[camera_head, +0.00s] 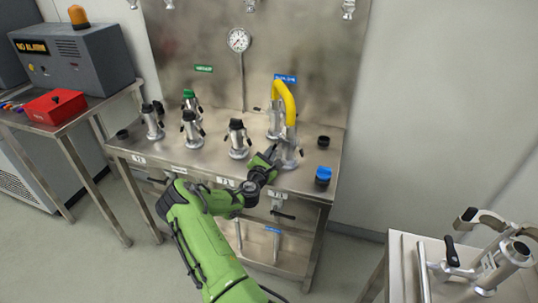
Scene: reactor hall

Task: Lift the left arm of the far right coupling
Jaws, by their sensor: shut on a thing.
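The far right coupling (289,156) is a silver metal fitting standing upright near the right end of the steel bench. The near end of a yellow bent hose (288,98) sits on its top. My green and black gripper (272,153) is at the coupling's left side, shut at its left arm. The jaws hide that arm, so its angle cannot be told.
A second silver coupling (275,122) stands behind, under the hose's other end. Black-capped fittings (238,140) stand to the left on the steel bench (215,160). A blue cap (323,175) and a black cap (323,141) are to the right. A gauge (239,40) is on the back panel.

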